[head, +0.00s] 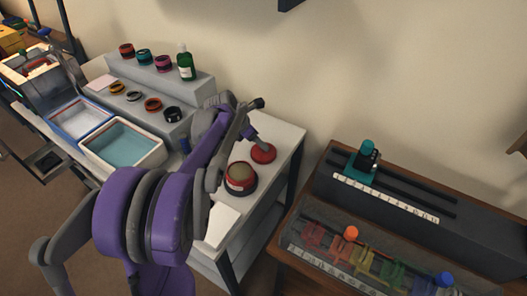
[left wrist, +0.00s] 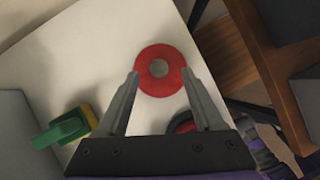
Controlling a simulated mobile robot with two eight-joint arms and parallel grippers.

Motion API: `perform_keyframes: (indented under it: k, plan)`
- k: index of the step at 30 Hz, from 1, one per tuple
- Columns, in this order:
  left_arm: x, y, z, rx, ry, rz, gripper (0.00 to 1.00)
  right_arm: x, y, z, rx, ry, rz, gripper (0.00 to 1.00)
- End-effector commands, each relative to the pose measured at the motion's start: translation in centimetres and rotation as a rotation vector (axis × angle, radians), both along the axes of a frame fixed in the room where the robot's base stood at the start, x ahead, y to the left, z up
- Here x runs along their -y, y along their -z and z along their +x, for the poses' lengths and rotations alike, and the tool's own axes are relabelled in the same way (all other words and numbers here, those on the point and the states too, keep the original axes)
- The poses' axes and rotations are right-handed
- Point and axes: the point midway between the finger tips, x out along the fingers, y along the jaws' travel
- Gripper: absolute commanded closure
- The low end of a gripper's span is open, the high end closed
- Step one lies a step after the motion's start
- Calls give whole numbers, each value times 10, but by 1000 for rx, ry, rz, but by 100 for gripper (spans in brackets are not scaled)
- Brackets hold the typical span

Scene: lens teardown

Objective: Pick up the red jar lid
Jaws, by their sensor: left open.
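The red jar lid (head: 266,155) lies on the white table near its right side. In the left wrist view the red jar lid (left wrist: 160,53) is a red disc with a grey round centre. My left gripper (head: 260,141) is open just above it in the head view. In the left wrist view the left gripper's fingertips (left wrist: 160,77) lie on either side of the lid's near part; whether they touch it I cannot tell. A red-rimmed jar (head: 240,180) stands in front of the lid. My right gripper is not in view.
A white card (head: 221,226) lies at the table's front. A grey stepped stand (head: 205,88) with several rings and a green bottle (head: 186,65) is at the back left. A green-and-yellow item (left wrist: 66,131) shows left of the gripper. A brown cabinet (head: 283,240) stands at right.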

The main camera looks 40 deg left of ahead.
Motion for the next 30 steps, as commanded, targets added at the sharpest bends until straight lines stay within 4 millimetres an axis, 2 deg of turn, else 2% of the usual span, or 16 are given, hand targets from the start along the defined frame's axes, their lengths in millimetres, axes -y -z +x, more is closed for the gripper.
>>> perform_keyframes:
  k: [3,6,15,26,30]
  plan:
    - [1,18,8,0,2,1,31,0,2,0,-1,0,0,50]
    - [3,27,13,0,0,1,31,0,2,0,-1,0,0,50]
    - [3,30,15,0,0,1,33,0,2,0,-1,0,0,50]
    - [3,30,14,0,0,1,98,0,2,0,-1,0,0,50]
    - [3,30,14,0,0,1,100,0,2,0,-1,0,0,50]
